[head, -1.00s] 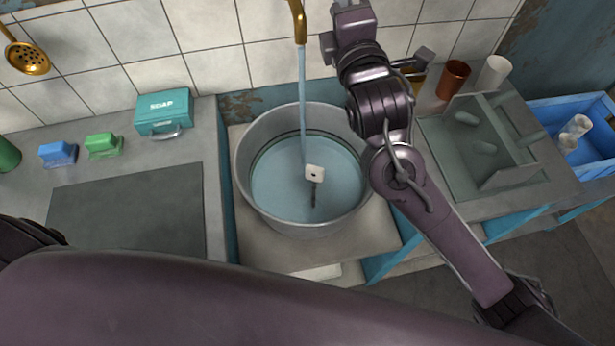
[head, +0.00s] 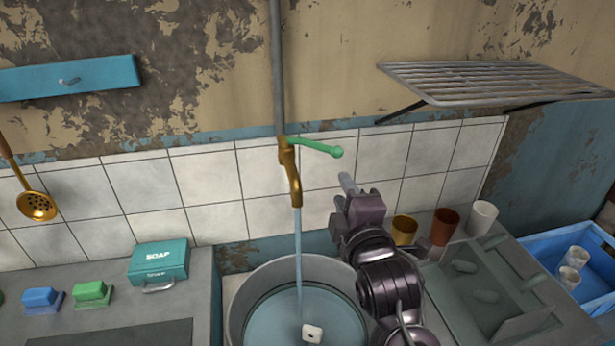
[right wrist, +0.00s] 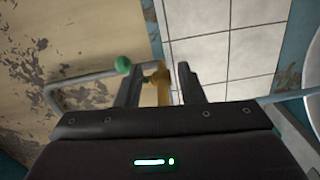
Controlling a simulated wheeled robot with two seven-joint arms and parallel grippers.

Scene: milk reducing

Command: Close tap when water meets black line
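A brass tap (head: 291,172) with a green lever handle (head: 316,146) is fixed to the tiled wall. The handle points right. A thin stream of water (head: 298,260) falls from the spout into a round metal pot (head: 243,296). A white float (head: 312,333) sits on the water. The pot's near part is cut off, and I cannot tell the exact gap between water and dark line. My right gripper (head: 352,192) is raised below and right of the handle, apart from it. The right wrist view shows its fingers (right wrist: 160,88) apart and empty, with the green knob (right wrist: 123,65) beyond them.
A wire rack (head: 490,82) juts from the wall at upper right. Brown cups (head: 445,227) and a white cup (head: 482,218) stand behind the drainer at right.

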